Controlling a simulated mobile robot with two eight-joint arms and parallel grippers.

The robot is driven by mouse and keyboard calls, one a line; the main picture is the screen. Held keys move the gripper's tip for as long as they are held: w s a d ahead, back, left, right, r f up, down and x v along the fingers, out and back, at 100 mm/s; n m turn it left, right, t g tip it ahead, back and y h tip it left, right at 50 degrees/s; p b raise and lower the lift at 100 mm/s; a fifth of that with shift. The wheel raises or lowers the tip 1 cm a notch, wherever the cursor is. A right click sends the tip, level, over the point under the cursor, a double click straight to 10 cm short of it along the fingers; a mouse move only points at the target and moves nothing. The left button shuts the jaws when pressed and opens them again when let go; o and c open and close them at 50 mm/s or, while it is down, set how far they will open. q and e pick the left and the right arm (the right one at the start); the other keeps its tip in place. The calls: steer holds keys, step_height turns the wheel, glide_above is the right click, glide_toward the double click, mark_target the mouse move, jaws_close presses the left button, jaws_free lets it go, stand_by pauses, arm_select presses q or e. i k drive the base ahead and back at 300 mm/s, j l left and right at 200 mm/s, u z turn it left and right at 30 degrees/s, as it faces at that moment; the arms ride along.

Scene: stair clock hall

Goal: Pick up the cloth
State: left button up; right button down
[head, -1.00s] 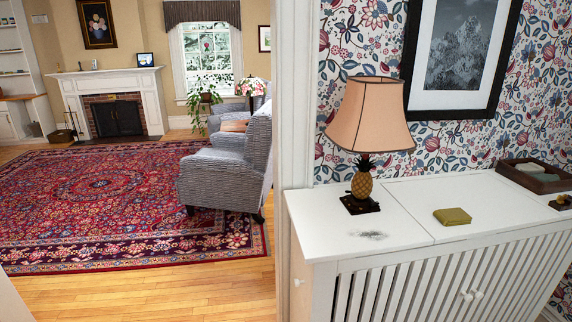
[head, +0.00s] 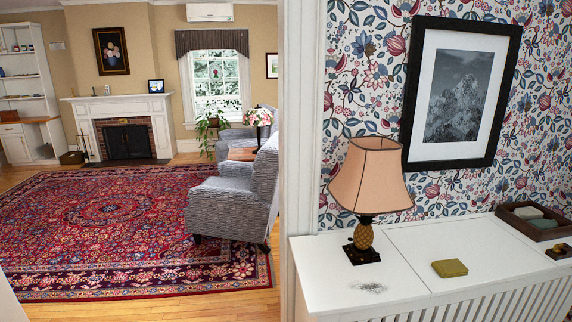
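A small folded olive-yellow cloth (head: 450,268) lies flat on the white top of the slatted cabinet (head: 405,264), right of the lamp. Nothing covers it. Two folded pale and grey-green pieces (head: 540,222) lie in a dark tray (head: 504,213) at the back right of the cabinet top; I cannot tell what they are made of. Neither of my grippers shows in the head view.
A lamp (head: 371,175) with a pineapple base stands on the cabinet's left part, behind a dark smudge (head: 370,288). A small dark object (head: 560,251) sits at the right edge. A door frame (head: 297,130) divides this from a room with a red rug (head: 110,210) and armchair (head: 232,200).

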mark_target(449, 268)
steer(key=z, duration=1.25)
